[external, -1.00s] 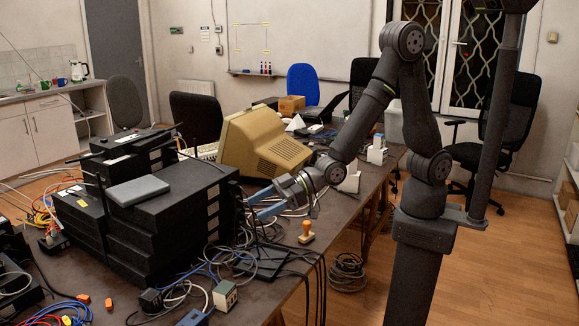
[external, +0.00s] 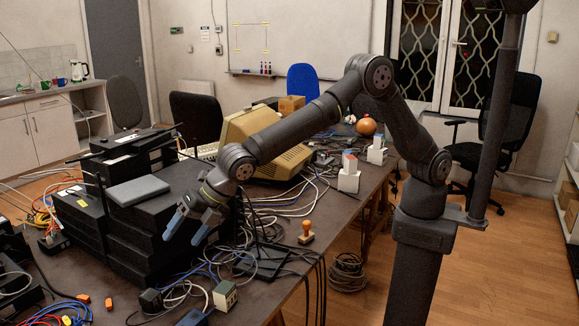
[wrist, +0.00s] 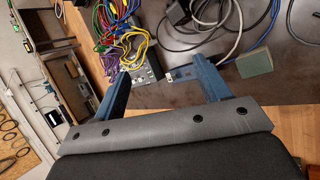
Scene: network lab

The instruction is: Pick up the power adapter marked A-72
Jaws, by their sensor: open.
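My gripper (external: 183,238) is open and empty, fingers pointing down in front of the stack of black boxes; it also shows in the wrist view (wrist: 161,69). Several small block-shaped items that could be adapters lie at the table's near edge: a black one (external: 150,301), a pale one with a green face (external: 225,296) and a blue one (external: 192,318). My gripper is above and apart from them. In the wrist view a dark block (wrist: 179,13) and a grey-green block (wrist: 255,63) lie beyond the fingers. No A-72 marking is legible, so I cannot tell which adapter bears it.
The black box stack (external: 165,220) stands close beside my gripper. Loose cables surround the small blocks. An orange-topped stamp (external: 306,232) stands to the right, and a beige monitor (external: 262,145) stands behind. Bare tabletop (external: 325,205) lies right of the cables.

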